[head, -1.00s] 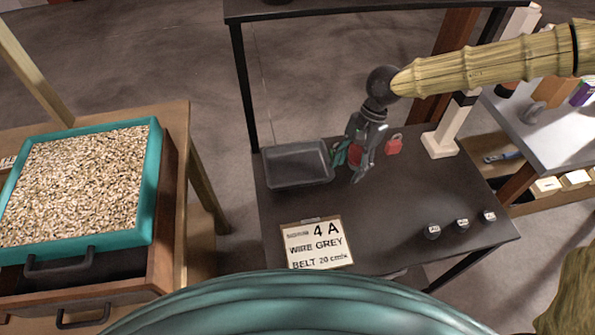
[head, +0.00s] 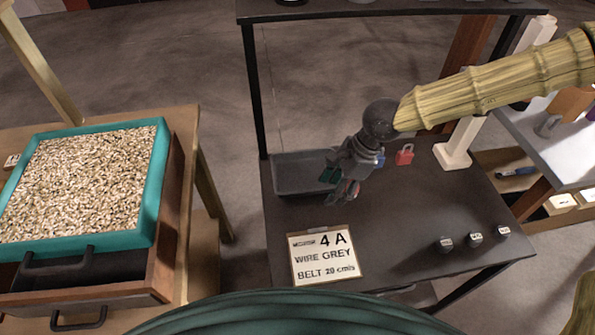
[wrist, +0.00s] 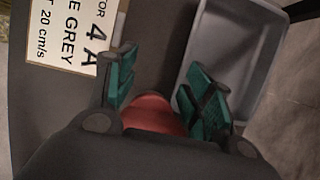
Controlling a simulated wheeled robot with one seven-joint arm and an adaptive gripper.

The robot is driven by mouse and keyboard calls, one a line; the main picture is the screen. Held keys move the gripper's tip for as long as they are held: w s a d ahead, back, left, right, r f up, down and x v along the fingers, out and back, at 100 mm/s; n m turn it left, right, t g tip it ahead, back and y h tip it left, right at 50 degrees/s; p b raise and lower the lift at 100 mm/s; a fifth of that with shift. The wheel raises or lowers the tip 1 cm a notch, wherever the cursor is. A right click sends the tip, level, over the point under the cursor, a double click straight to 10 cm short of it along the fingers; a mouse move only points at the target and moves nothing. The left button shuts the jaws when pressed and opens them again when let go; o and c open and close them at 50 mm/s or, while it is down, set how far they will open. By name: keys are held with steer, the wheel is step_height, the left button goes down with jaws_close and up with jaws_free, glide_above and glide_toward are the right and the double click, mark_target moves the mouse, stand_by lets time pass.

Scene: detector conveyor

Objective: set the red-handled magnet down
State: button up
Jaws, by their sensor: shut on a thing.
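My gripper (head: 340,188) is over the dark table, between the grey tray and the white 4 A sign. It is shut on the red-handled magnet (wrist: 153,113). In the wrist view, the red handle shows between the green-padded fingers, close to the palm. The rest of the magnet is hidden by the gripper, and I cannot tell whether it touches the table. The grey tray (head: 284,188) lies just left of the gripper in the head view; the wrist view shows its rim (wrist: 190,40) to the right of the fingers, and it looks empty.
The white 4 A sign (head: 322,257) lies at the table's near edge. A red padlock (head: 404,154) is behind and right of the gripper. Small dark labelled knobs (head: 446,244) stand at the right. A teal-rimmed box of pellets (head: 160,170) is at the left. The table's middle right is clear.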

steer(key=p, duration=0.3)
glide_above(289, 178)
steer(key=d, duration=0.1)
steer(key=shift+w+d+f, duration=0.1)
steer(key=shift+f, duration=0.55)
steer(key=shift+f+p, duration=0.3)
steer(key=shift+f, duration=1.45)
steer(key=o, duration=1.3)
steer(key=shift+f, duration=0.1)
steer(key=b+v, duration=0.1)
steer(key=v, duration=1.1)
steer(key=shift+b, duration=0.35)
